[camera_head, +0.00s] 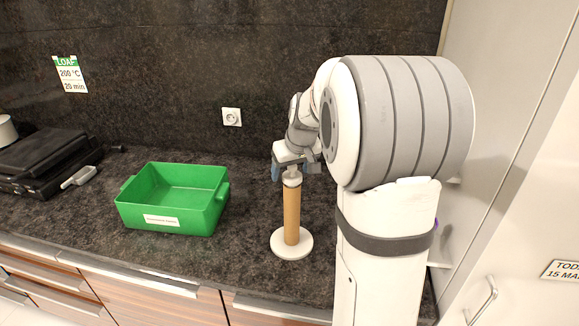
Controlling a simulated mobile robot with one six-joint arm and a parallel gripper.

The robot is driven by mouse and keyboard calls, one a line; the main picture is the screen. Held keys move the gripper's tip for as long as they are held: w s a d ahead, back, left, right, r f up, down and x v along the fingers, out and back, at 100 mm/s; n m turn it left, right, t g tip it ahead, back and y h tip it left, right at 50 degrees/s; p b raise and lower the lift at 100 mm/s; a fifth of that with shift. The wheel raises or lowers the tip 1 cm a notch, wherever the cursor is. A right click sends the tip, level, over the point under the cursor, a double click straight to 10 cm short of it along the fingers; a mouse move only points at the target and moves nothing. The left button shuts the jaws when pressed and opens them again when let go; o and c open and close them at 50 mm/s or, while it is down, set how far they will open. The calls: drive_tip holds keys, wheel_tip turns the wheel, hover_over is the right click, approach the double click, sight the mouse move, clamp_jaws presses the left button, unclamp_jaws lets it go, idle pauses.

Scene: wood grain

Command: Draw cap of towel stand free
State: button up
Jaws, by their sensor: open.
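The towel stand (292,214) stands upright on the dark countertop, with a tan post on a round white base. Its cap (292,181) shows as a pale piece at the top of the post, partly hidden by my gripper. My gripper (292,174) is at the top of the stand, pointing down, with its fingers around or just in front of the cap. The fingers are small in view. They are open, and I cannot tell whether they touch the cap.
A green open bin (127,208) with a white label stands left of the stand. A black grill-like appliance (44,155) is at the far left. A wall socket (231,117) is behind. A tall pale cabinet (515,150) closes off the right. Counter between bin and stand is clear.

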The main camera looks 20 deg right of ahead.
drive_tip(key=shift+c, duration=0.4)
drive_tip(key=c, duration=0.9)
drive_tip(key=o, duration=0.3)
drive_tip(key=c, duration=0.5)
